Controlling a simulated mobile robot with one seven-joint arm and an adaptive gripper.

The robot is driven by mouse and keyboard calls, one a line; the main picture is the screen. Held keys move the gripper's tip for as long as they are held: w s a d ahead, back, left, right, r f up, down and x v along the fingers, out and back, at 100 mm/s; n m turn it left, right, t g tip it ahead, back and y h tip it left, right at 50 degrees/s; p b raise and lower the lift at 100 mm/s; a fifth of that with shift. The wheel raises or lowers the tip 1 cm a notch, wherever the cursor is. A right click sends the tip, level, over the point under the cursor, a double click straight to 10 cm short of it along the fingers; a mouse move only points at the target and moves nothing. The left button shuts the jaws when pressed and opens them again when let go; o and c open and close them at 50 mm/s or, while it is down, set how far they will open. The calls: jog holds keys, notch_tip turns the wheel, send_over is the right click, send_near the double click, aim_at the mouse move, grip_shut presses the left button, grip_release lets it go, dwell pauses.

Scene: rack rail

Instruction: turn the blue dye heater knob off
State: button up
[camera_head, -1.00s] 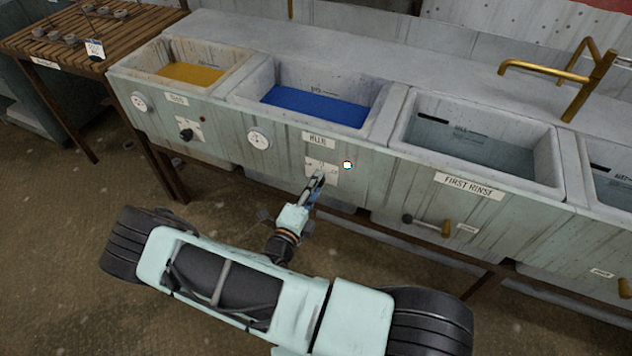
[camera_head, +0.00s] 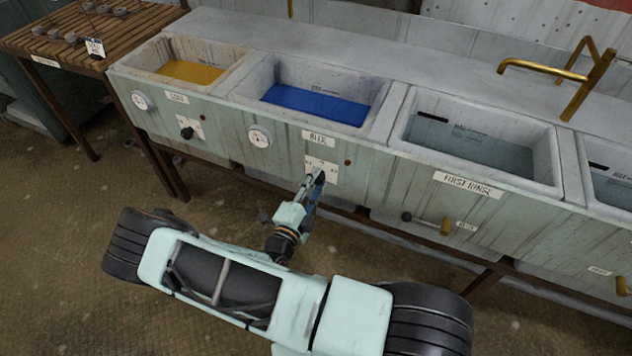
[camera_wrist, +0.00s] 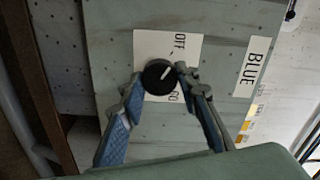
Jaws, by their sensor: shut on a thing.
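The blue dye heater knob (camera_wrist: 158,76) is round and black with a short white pointer mark. In the wrist view the mark slants to the upper right, roughly toward the OFF lettering on its white plate (camera_wrist: 148,45). My gripper (camera_wrist: 159,80) has one finger on each side of the knob and is shut on it. In the head view my gripper (camera_head: 317,180) is at the plate under the BLUE label (camera_head: 319,139) and largely hides the knob. The small indicator (camera_head: 347,162) beside the plate looks dark red and unlit.
The blue dye basin (camera_head: 318,103) is above the panel, with a gauge (camera_head: 259,136) to the left. The yellow basin's black knob (camera_head: 187,133) is farther left. A crank handle (camera_head: 445,226) juts out under the first rinse basin (camera_head: 480,145). The floor in front is clear.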

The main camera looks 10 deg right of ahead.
jog(key=o, duration=1.2)
jog(key=shift+c, duration=0.2)
jog(key=v, duration=1.2)
